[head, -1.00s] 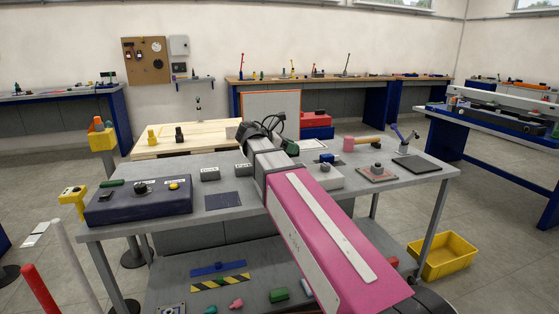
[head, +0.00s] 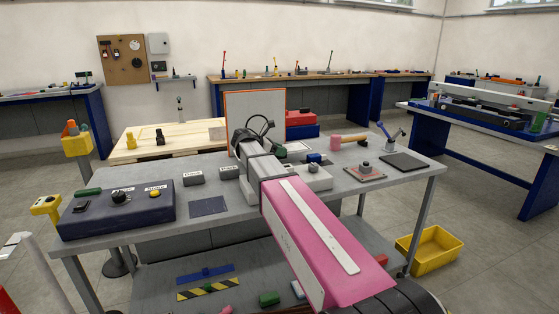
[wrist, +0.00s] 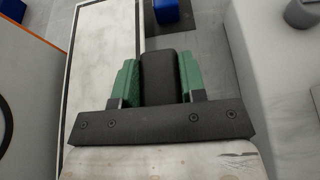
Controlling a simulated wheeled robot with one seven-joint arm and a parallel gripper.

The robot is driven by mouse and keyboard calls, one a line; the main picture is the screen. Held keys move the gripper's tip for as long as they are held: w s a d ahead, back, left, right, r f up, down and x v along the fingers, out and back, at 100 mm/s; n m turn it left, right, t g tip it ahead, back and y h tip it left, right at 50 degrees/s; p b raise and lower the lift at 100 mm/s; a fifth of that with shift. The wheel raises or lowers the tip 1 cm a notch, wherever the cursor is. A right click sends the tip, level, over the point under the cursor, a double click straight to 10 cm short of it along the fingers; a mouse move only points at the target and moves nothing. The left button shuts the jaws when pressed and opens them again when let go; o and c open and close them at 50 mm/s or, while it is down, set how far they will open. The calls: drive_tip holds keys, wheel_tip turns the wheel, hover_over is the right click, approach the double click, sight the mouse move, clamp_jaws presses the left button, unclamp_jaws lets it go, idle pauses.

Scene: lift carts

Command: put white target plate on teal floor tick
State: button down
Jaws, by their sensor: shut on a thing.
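My gripper (wrist: 160,82) has green fingertips closed on a dark upright piece (wrist: 158,72) in the wrist view. A flat white plate (wrist: 104,62) with a thin dark edge lies beyond and left of the fingers there; I cannot tell whether the dark piece is joined to it. In the head view, my gripper (head: 280,152) is over the back of the grey cart, its fingers mostly hidden behind my wrist. A bit of white plate (head: 295,147) shows beside it. I cannot make out a teal floor tick in either view.
An orange-edged white board (head: 254,112) stands behind my gripper. A yellow bin (head: 430,250) is on the floor at right.

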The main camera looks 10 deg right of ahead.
sight(280, 159)
drive_tip(key=shift+w+d+f, duration=0.1)
drive_tip(key=shift+f, duration=2)
drive_tip(key=shift+f, duration=0.1)
drive_tip(key=c, duration=0.7)
unclamp_jaws()
